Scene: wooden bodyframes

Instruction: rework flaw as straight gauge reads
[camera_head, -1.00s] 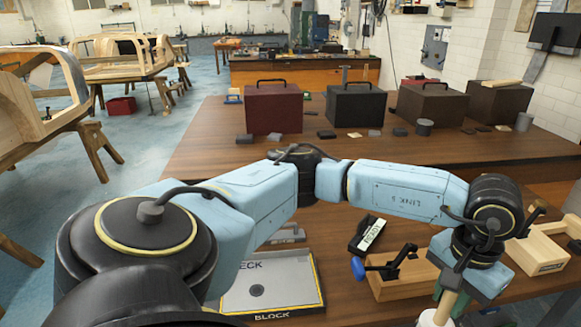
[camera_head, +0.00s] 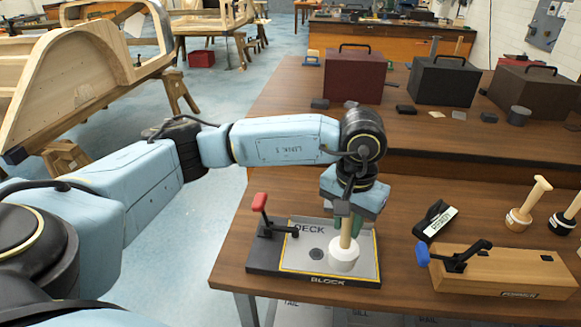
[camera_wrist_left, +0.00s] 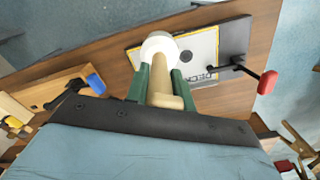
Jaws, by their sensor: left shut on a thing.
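My left gripper (camera_head: 350,222) has green fingers shut on the wooden handle of a tool with a round white head (camera_head: 344,259). The tool hangs upright, head down, over the right part of the block plate (camera_head: 302,257), marked DECK and BLOCK. I cannot tell whether the head touches the plate. In the left wrist view, the handle (camera_wrist_left: 160,82) lies between the green fingers and the white head (camera_wrist_left: 158,45) overlaps the plate. A red-handled clamp (camera_head: 260,203) stands at the plate's left. No straight gauge is identifiable. My right gripper is not in view.
A wooden block with a blue-handled clamp (camera_head: 500,270) lies to the right. Behind it are a black labelled piece (camera_head: 436,220) and two wooden-handled tools, one with a white base (camera_head: 518,220). Lidded boxes, including a maroon one (camera_head: 346,78), stand on the rear bench.

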